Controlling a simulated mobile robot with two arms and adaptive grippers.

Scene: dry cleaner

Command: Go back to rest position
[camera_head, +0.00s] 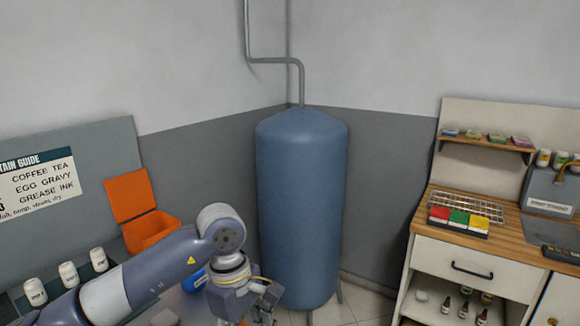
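My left arm comes in from the lower left and bends at an elbow-like joint. My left gripper (262,308) points down near the bottom edge, in front of the foot of the blue tank. Its fingertips are small and partly cut off by the picture's edge, so I cannot tell whether it is open or shut. Nothing held shows in it. My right gripper and arm are not in view.
A tall blue tank (302,200) stands in the corner. Floor shows between tank and counter.

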